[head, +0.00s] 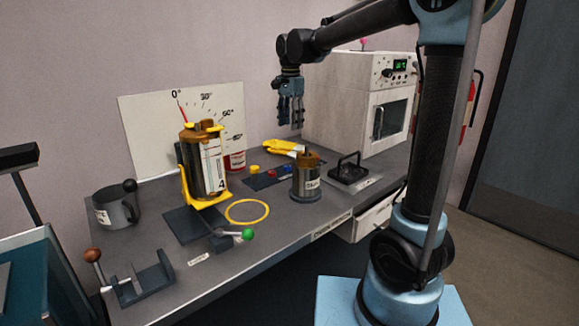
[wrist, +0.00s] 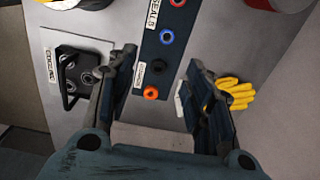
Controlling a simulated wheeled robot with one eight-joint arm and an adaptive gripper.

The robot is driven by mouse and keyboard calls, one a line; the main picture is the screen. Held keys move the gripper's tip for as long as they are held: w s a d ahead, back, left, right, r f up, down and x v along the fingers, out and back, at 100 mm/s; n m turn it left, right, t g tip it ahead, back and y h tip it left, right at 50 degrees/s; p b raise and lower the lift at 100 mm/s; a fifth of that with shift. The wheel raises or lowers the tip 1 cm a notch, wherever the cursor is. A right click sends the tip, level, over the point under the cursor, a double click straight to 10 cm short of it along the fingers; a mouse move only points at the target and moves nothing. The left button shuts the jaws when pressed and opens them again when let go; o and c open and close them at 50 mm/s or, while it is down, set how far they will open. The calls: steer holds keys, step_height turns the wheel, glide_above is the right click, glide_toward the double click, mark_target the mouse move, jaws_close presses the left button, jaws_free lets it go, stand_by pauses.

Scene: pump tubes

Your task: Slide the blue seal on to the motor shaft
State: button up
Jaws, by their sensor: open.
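The blue seal (wrist: 167,36), a small ring, lies on a dark strip (wrist: 185,18) labelled for seals in the wrist view. My gripper (head: 291,118) hangs open and empty above the back of the bench. In the wrist view its fingers (wrist: 160,85) are spread on either side of the strip's lower end, clear of the blue seal. A silver cylinder with a brown top (head: 306,180) stands upright near the strip; I cannot tell whether it bears the motor shaft.
A clear cylinder in a yellow frame (head: 188,198) stands before an angle board (head: 150,135). A grey mug (head: 112,212), a yellow ring (head: 236,218) and a black-handled fixture (head: 348,178) are on the bench. A white oven (head: 335,95) and yellow gloves (head: 280,147) are behind.

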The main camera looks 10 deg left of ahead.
steer(key=w+a, duration=0.1)
steer(key=a, duration=0.1)
glide_above(287, 168)
steer(key=w, duration=0.2)
steer(key=f, duration=1.2)
steer(key=shift+a, duration=0.25)
steer(key=shift+s+d+f, duration=0.15)
steer(key=shift+f, duration=1.2)
steer(key=shift+s+d+f, duration=0.1)
steer(key=shift+f, duration=1.25)
steer(key=c, duration=1.1)
